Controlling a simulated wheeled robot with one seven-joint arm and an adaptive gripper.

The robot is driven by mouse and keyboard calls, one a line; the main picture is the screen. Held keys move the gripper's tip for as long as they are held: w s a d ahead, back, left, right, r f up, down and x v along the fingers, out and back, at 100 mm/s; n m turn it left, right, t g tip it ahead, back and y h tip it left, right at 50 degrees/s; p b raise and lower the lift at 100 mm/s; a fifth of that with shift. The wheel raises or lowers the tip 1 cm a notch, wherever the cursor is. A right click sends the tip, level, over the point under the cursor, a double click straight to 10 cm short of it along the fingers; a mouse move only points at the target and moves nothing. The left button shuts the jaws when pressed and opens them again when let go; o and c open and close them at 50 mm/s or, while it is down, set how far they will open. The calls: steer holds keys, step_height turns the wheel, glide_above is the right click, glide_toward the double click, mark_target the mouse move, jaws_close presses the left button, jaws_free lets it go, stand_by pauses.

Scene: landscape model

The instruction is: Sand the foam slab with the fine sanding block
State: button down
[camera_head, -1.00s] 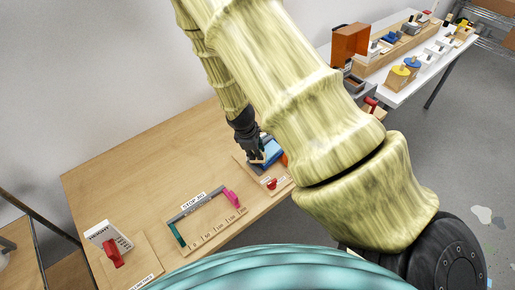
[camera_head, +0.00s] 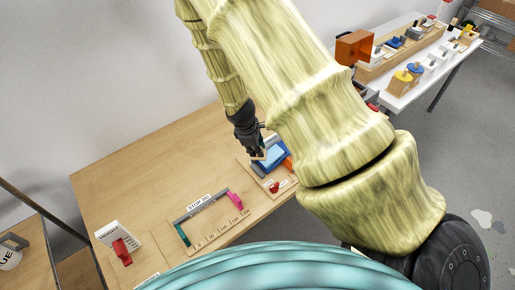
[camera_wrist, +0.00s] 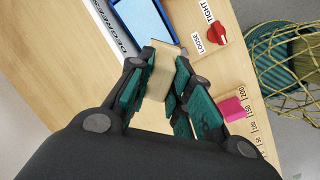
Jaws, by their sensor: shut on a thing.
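My gripper (camera_wrist: 158,75) is shut on a tan block (camera_wrist: 160,72), seen between its teal fingers in the wrist view. I cannot read a grade on the block, so I cannot tell if it is the fine one. A light blue foam slab (camera_wrist: 143,18) lies in a blue holder (camera_wrist: 171,33) just beyond the block. The slab (camera_head: 273,155) also shows in the head view, with my gripper (camera_head: 259,152) at its left end. I cannot tell whether the block touches the slab or the holder.
A red TIGHT/LOOSE knob (camera_wrist: 217,30) sits beside the holder. A STOP fixture (camera_head: 207,204) with a pink slider (camera_head: 236,200) stands nearer on the wooden table (camera_head: 150,175). A red-levered stand (camera_head: 119,242) is at lower left. The white table (camera_head: 415,72) behind carries blocks and tools.

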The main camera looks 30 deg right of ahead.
steer(key=shift+r, duration=0.25)
steer(key=shift+p+v, duration=0.3)
steer(key=shift+v, duration=1.1)
steer(key=shift+a, duration=0.1)
